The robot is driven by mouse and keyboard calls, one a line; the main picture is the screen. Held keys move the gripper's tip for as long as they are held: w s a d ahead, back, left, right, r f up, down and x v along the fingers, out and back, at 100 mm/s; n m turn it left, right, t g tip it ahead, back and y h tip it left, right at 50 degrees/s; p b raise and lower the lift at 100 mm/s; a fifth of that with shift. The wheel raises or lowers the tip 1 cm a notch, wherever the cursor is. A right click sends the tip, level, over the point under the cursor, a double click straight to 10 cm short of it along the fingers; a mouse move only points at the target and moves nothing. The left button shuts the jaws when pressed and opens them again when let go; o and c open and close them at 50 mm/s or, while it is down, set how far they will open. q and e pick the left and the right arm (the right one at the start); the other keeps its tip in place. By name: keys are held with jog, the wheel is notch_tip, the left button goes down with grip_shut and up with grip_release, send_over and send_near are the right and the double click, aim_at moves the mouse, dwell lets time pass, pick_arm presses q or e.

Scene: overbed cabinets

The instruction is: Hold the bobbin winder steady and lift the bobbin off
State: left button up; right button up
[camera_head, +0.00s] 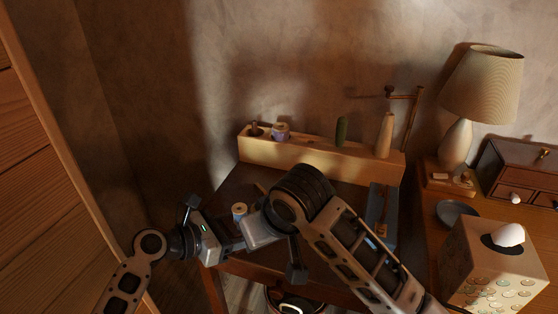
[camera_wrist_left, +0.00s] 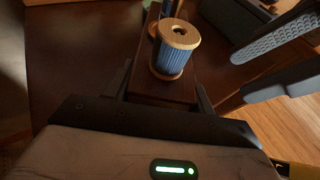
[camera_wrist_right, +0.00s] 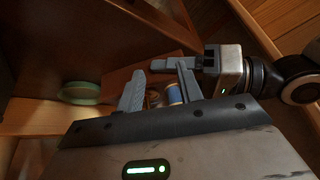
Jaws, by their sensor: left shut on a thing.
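The bobbin (camera_wrist_left: 175,52), wound with blue thread between pale wooden ends, stands upright on the dark wooden base of the bobbin winder (camera_wrist_left: 148,88). It also shows in the head view (camera_head: 239,210) and the right wrist view (camera_wrist_right: 172,95). My left gripper (camera_wrist_left: 163,90) is shut on the winder base, one finger on each side below the bobbin. My right gripper (camera_wrist_left: 244,74) is open and empty, its fingers beside the bobbin and apart from it. In the head view my right arm hides part of the winder and the right fingertips.
A pale wooden rack (camera_head: 310,157) with spools and tools stands along the wall behind. A lamp (camera_head: 480,85), a tissue box (camera_head: 485,262) and a small drawer chest (camera_head: 520,165) stand farther right. A wooden panel (camera_head: 40,180) rises at left.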

jog(key=w+a+r+m, duration=0.1)
jog(key=w+r, duration=0.2)
jog(key=r, duration=0.3)
jog(key=w+a+r+m, duration=0.1)
jog(key=w+r+m, duration=0.15)
jog(key=r, duration=0.25)
jog(key=w+d+m+h, duration=0.2)
jog(key=d+m+h, duration=0.2)
jog(key=d, duration=0.1)
jog(key=shift+n, duration=0.25)
jog(key=x, duration=1.1)
jog(key=shift+w+a+f, duration=0.15)
jog(key=shift+w+f, duration=0.05)
jog(key=shift+f, duration=0.15)
jog(key=c, duration=0.7)
